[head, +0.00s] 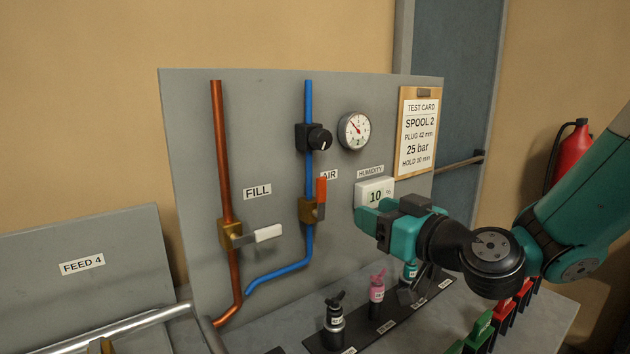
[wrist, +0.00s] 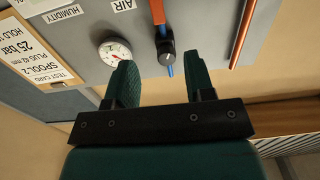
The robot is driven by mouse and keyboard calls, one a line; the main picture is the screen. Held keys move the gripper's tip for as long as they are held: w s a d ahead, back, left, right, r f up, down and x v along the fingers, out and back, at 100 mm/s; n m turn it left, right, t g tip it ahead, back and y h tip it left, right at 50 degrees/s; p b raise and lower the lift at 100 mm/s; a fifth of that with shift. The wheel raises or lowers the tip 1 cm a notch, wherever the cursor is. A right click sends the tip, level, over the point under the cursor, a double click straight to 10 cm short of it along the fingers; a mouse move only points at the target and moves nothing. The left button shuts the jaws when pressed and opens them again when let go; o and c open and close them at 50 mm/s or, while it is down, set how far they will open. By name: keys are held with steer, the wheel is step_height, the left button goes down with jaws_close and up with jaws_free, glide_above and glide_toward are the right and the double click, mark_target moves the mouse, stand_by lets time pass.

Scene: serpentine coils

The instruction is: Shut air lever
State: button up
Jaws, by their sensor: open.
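The air lever (head: 321,190) has an orange-red handle. It stands upright, parallel to the blue pipe (head: 308,120), on a brass valve body (head: 308,210) beside the AIR label. Its handle also shows at the top of the wrist view (wrist: 157,12), beyond my fingertips and apart from them. My gripper (head: 362,215) is teal, in front of the panel, to the right of the lever and just below the humidity display. In the wrist view my gripper (wrist: 162,75) has its two fingers wide apart with nothing between them. The valve body is out of the wrist view.
The grey panel (head: 200,170) also carries a copper pipe (head: 221,150), a white FILL lever (head: 268,233) turned crosswise, a black knob (head: 319,138), a gauge (head: 354,130) and a humidity display (head: 375,195).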

mark_target(323, 189)
steer(key=p+x, duration=1.2)
steer(key=x, duration=0.4)
steer(key=shift+w+d+r, duration=0.15)
steer(key=shift+d+r, duration=0.05)
steer(key=shift+w+a+f+p, duration=0.2)
steer(key=shift+w+a+p, duration=0.15)
steer(key=shift+w, duration=0.2)
jaws_close()
